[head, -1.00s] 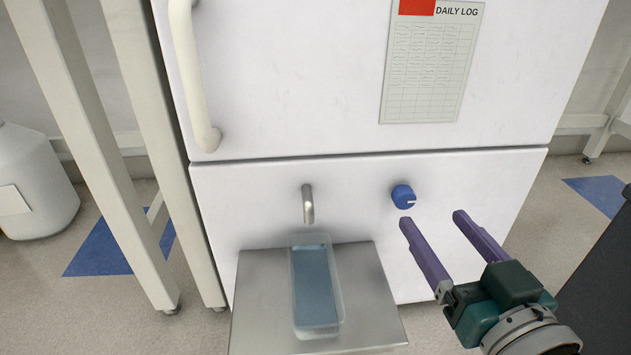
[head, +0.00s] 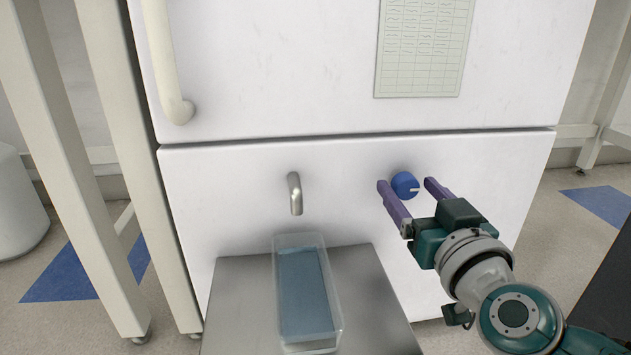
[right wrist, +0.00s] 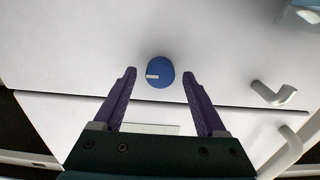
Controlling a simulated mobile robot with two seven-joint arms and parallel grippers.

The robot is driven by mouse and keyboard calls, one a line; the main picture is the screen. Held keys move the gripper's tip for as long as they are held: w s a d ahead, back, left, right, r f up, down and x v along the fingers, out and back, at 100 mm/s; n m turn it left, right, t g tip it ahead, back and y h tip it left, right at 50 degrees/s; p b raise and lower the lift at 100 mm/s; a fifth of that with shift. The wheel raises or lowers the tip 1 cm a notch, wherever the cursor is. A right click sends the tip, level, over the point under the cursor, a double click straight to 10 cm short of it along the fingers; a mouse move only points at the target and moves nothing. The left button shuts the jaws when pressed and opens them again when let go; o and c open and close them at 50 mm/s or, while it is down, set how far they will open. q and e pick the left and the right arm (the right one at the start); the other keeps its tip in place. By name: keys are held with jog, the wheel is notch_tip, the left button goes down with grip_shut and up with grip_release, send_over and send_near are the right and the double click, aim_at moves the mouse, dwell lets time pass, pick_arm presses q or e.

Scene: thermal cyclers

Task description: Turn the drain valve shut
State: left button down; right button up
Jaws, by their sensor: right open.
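The drain valve is a round blue knob (head: 405,185) with a white pointer line, on the white lower panel right of the spout. In the head view its pointer points to the right. My right gripper (head: 410,185) is open, with one purple finger at each side of the knob. In the right wrist view the knob (right wrist: 160,72) sits between and just beyond the fingertips (right wrist: 160,74), with a gap on both sides. A metal drain spout (head: 295,193) sticks out left of the knob. My left gripper is not in view.
A clear tray of bluish liquid (head: 308,295) stands on a metal shelf (head: 240,300) below the spout. A door handle (head: 165,60) and a log sheet (head: 424,50) are on the upper door. Pale frame legs (head: 75,180) stand at the left.

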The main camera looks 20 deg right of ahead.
grip_shut()
dwell(0.7)
